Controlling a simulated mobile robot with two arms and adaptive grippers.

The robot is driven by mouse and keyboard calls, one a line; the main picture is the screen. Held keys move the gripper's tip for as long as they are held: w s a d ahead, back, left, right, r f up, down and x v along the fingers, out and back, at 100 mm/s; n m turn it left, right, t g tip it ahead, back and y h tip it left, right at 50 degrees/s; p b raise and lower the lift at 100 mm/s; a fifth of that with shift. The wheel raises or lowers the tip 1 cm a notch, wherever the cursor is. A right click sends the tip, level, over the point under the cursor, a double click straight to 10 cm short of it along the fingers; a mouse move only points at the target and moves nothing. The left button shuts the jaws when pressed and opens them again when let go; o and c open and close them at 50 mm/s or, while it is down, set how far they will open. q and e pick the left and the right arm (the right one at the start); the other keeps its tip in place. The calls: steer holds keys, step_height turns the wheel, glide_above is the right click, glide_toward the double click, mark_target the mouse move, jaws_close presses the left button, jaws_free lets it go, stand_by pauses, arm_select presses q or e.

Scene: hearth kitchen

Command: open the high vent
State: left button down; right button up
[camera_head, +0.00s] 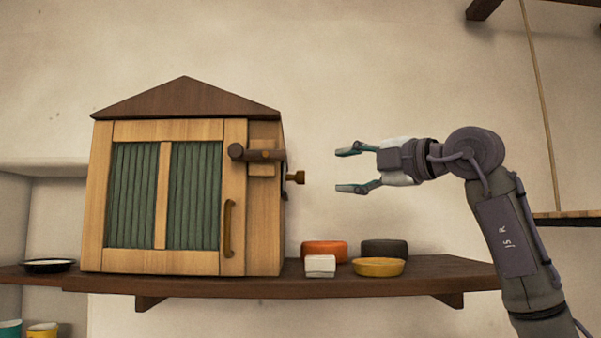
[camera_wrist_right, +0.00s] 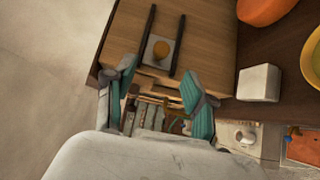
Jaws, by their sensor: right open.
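A wooden cabinet (camera_head: 236,128) with a gabled roof and a green-slatted door (camera_head: 165,195) stands on a wall shelf. A small round knob (camera_head: 296,177) sticks out of its right side. In the right wrist view that side shows a knob (camera_wrist_right: 161,49) on a pale plate (camera_wrist_right: 153,61) between two dark rails (camera_wrist_right: 178,42); this looks like the vent. The plate hides whatever is behind it. My right gripper (camera_head: 342,170) is open and empty, to the right of the knob and apart from it, at about its height. It also shows in the right wrist view (camera_wrist_right: 158,76). My left gripper is out of view.
A dark turn-bar (camera_head: 258,154) and a handle (camera_head: 228,228) are on the cabinet front. An orange dish (camera_head: 324,250), white block (camera_head: 320,266), yellow bowl (camera_head: 378,268) and dark container (camera_head: 385,249) stand on the shelf (camera_head: 440,275) below my right gripper.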

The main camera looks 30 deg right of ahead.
mark_target(301, 179)
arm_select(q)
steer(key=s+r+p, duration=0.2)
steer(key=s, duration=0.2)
arm_select(e)
steer(key=p+x, duration=0.2)
steer(key=x, duration=0.9)
steer(key=shift+w+a+f, duration=0.15)
steer(key=shift+w+a, duration=0.05)
steer(key=shift+a, duration=0.05)
steer(key=shift+w, duration=0.1)
steer(key=shift+c, duration=1.2)
steer(key=c, duration=0.8)
jaws_close()
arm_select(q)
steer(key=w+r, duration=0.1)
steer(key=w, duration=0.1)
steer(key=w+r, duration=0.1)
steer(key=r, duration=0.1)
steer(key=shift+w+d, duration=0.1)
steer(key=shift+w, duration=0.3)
arm_select(e)
steer(key=shift+f, duration=0.1)
